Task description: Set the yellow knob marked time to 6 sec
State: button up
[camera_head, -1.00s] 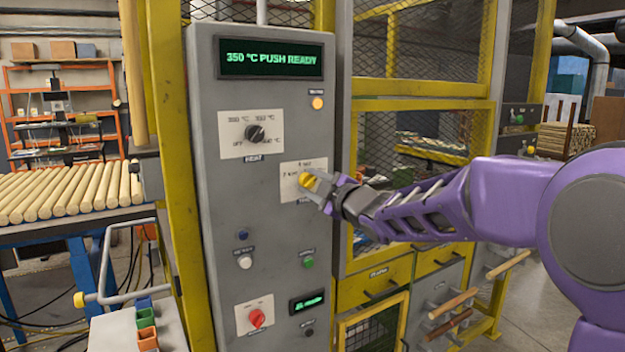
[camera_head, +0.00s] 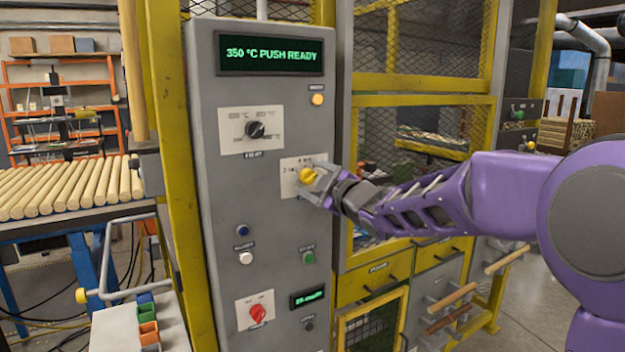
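The yellow knob (camera_head: 307,175) sits on a white plate (camera_head: 289,181) at the right of the grey control panel. Part of the plate's scale is hidden by my gripper, and the markings left showing are too small to read surely. My gripper (camera_head: 314,178) reaches in from the right with its fingertips at the knob. I cannot tell whether the fingers are closed on the knob or just beside it. The knob's pointer direction is not clear.
The panel (camera_head: 213,200) also carries a black heat knob (camera_head: 255,130), a display reading "350 °C PUSH READY" (camera_head: 270,54), an orange lamp (camera_head: 317,99), a white button (camera_head: 246,258), a green button (camera_head: 308,258) and a red switch (camera_head: 257,313). Yellow-framed mesh stands right.

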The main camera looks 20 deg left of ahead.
jog(key=v, duration=1.7)
jog(key=shift+s, duration=0.3)
jog(key=shift+w+d, duration=0.1)
